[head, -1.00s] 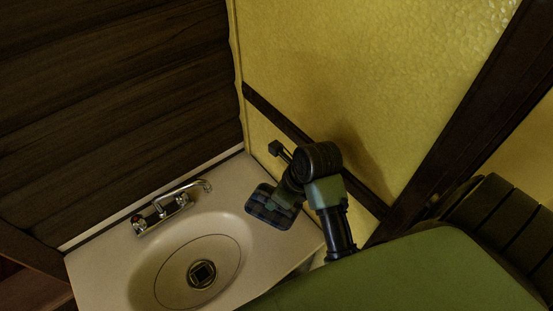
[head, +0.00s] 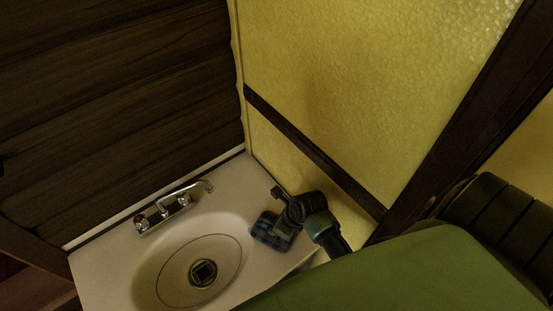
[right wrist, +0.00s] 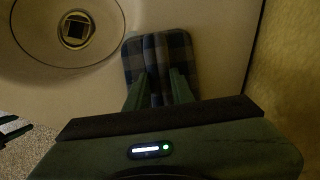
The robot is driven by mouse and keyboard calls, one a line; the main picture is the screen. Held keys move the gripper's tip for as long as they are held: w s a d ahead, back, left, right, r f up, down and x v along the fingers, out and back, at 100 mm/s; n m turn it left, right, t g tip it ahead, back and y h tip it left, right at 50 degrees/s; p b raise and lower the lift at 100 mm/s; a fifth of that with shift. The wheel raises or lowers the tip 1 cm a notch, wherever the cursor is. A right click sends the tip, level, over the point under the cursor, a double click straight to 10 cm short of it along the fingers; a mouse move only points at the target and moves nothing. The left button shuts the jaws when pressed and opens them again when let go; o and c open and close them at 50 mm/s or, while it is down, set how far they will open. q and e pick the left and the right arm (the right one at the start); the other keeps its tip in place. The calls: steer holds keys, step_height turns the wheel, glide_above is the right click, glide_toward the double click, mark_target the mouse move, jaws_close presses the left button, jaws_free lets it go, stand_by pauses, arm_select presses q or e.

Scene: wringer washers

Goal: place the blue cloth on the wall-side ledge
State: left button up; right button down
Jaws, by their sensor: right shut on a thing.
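The blue plaid cloth (head: 266,231) is a folded square held over the flat sink top, between the basin and the yellow wall. My right gripper (head: 284,228) is shut on it. In the right wrist view the cloth (right wrist: 157,52) is pinched between the fingers (right wrist: 158,88), its middle bunched up and its sides spread flat. It looks very close to the surface; I cannot tell whether it touches. The flat ledge (head: 238,178) of the sink top runs beside the walls and is bare near the corner.
The oval basin (head: 175,262) with its drain (head: 203,273) lies left of the cloth. A chrome faucet (head: 172,207) stands at the back by the dark log wall (head: 110,100). The yellow wall (head: 330,100) with a dark rail (head: 315,150) bounds the right side.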

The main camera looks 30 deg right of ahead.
steer(key=c, duration=1.2)
jaws_free()
steer(key=shift+f, duration=0.1)
steer(key=b+v, duration=0.1)
steer(key=v, duration=1.1)
